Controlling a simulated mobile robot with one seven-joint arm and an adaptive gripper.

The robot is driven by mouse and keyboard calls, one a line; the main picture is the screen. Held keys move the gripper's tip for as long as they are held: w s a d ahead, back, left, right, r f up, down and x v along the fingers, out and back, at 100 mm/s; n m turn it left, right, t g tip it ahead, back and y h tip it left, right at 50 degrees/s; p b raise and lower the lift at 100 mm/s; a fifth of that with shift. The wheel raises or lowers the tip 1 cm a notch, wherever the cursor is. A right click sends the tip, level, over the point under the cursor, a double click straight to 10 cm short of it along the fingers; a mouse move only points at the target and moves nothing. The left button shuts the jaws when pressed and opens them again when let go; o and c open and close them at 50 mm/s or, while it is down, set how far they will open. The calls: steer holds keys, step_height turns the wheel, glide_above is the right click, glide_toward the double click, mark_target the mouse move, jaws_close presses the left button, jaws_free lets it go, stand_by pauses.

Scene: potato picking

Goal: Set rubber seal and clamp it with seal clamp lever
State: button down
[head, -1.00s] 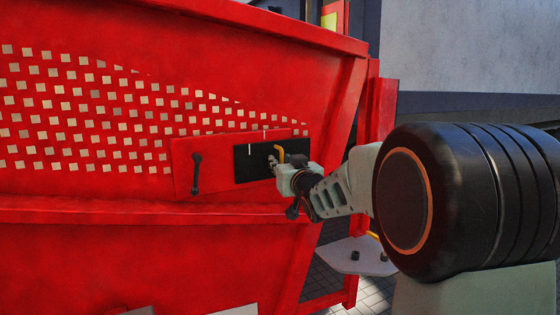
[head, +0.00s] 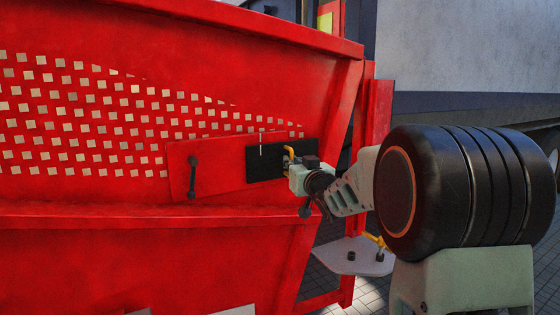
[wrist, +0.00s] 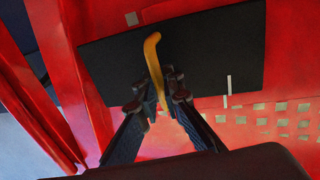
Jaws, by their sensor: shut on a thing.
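The rubber seal appears as a dark flat rectangle (head: 275,165) against the red machine's side; it also shows in the wrist view (wrist: 215,55). A bent yellow handle (head: 289,152) stands out from it. My gripper (head: 288,168) is shut on this handle; in the wrist view its fingers (wrist: 160,95) close around the handle's lower part (wrist: 154,60). A white line on the seal lines up with a white mark on the red panel. A black lever (head: 192,178) hangs upright left of the seal. A similar lever (head: 305,211) is partly hidden below my gripper.
The red panel (head: 215,165) lies behind the seal, with perforated sheet to its upper left. A red ledge (head: 120,215) runs below. Red uprights (head: 375,120) stand to the right, and a grey plate (head: 355,256) sits low beside them. Open floor shows at lower right.

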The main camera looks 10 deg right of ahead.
steer(key=shift+w+d+r, duration=0.1)
steer(key=shift+d+r, duration=0.05)
steer(key=shift+d, duration=0.05)
steer(key=c, duration=2.1)
jaws_free()
steer(key=s, duration=0.4)
steer(key=s+d, duration=0.1)
steer(key=s, duration=0.7)
steer(key=shift+d, duration=0.2)
